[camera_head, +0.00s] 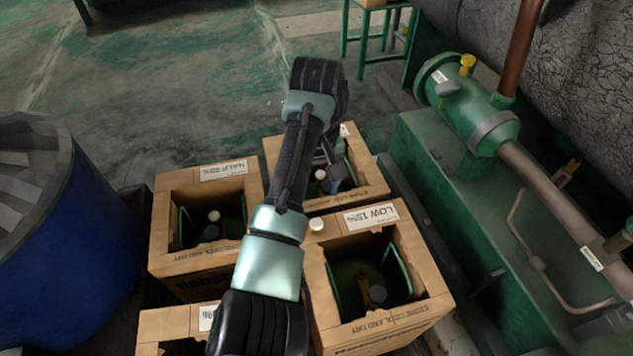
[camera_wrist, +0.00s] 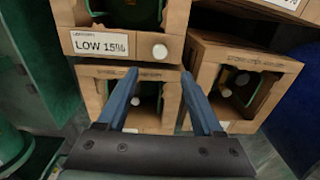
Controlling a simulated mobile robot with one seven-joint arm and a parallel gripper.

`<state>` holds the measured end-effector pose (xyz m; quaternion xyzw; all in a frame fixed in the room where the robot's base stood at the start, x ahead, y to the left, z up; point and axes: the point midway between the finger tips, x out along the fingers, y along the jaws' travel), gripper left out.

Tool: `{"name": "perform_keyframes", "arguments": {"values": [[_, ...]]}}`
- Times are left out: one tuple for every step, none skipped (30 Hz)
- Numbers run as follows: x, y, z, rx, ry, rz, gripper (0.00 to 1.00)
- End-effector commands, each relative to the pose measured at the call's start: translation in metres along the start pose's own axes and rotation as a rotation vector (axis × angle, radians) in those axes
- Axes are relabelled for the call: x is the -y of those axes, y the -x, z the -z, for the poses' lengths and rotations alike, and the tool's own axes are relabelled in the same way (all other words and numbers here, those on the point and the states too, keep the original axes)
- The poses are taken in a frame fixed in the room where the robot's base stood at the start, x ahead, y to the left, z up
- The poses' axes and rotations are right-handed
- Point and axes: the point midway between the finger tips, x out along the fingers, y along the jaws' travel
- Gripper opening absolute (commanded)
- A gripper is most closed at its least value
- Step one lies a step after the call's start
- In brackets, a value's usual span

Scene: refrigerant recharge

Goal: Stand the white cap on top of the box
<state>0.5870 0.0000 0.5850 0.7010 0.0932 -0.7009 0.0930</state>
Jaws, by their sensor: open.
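A small white cap (camera_head: 317,224) rests on the top of the cardboard box marked LOW 15% (camera_head: 425,262), at its far left corner beside the label. In the wrist view the white cap (camera_wrist: 160,51) is to the right of the LOW 15% label on the box (camera_wrist: 80,42). It appears upright, round end up. My gripper (camera_wrist: 160,74) is open; nothing shows between its two blue fingers. In the wrist view the cap lies just beyond the fingertips, apart from them. In the head view my arm mostly hides the gripper over the far box.
Other open cardboard boxes stand close by: one left (camera_head: 205,262), one far (camera_head: 375,182), one near (camera_head: 160,325). White-topped bottles show inside the left and far boxes. A blue drum (camera_head: 95,255) is left; green machinery (camera_head: 440,190) is right. Open floor lies behind.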

Motion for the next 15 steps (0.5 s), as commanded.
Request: {"name": "perform_keyframes", "arguments": {"values": [[0.0,0.003,0.0,0.0,-0.001,0.0,0.68],[0.0,0.003,0.0,0.0,-0.001,0.0,0.68],[0.0,0.003,0.0,0.0,-0.001,0.0,0.68],[0.0,0.003,0.0,0.0,-0.001,0.0,0.68],[0.0,0.003,0.0,0.0,0.0,0.0,0.68],[0.0,0.003,0.0,0.0,0.0,0.0,0.68],[0.0,0.003,0.0,0.0,0.0,0.0,0.68],[0.0,0.003,0.0,-0.001,-0.001,0.0,0.68],[-0.002,0.004,0.001,-0.008,-0.004,-0.004,0.68],[-0.004,0.005,0.002,-0.019,-0.008,-0.01,0.68],[-0.007,0.007,0.005,-0.039,-0.016,-0.02,0.68],[-0.014,0.012,0.009,-0.076,-0.03,-0.039,0.68],[-0.021,0.018,0.014,-0.115,-0.045,-0.06,0.68],[-0.029,0.025,0.019,-0.163,-0.062,-0.083,0.68],[-0.04,0.038,0.028,-0.241,-0.087,-0.12,0.68]]}}
